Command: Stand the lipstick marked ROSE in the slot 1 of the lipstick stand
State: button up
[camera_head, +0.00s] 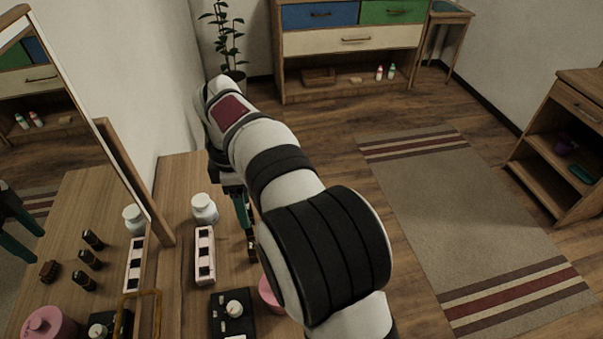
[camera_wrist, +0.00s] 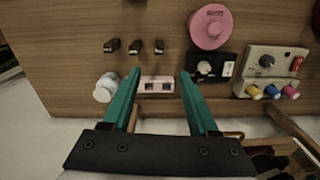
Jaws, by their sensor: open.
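Three dark lipsticks stand in a row on the wooden table in the wrist view: left (camera_wrist: 111,46), middle (camera_wrist: 135,47) and right (camera_wrist: 158,47). Their markings are too small to read, so I cannot tell which is ROSE. The pale pink lipstick stand (camera_wrist: 157,79) has dark square slots that look empty. It also shows in the head view (camera_head: 197,263); slot numbers are not legible. My gripper (camera_wrist: 160,72) has teal fingers spread wide and nothing between them. In the wrist picture the stand appears between the fingers, and the lipsticks lie beyond their tips. My arm hides much of the table in the head view.
A white jar (camera_head: 204,208) stands beside the stand. A black box (camera_wrist: 230,58) with a white knob, a pink round container (camera_wrist: 211,27) and a pale panel with coloured knobs (camera_wrist: 262,61) lie right of it in the wrist view. A mirror (camera_head: 139,183) edges the table.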

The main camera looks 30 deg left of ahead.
aim_at(251, 245)
jog(key=f, duration=1.5)
jog(key=shift+s+a+f, duration=0.1)
jog(key=shift+a+f, duration=0.2)
jog(key=shift+f, duration=0.05)
jog(key=shift+c, duration=0.3)
grip_shut()
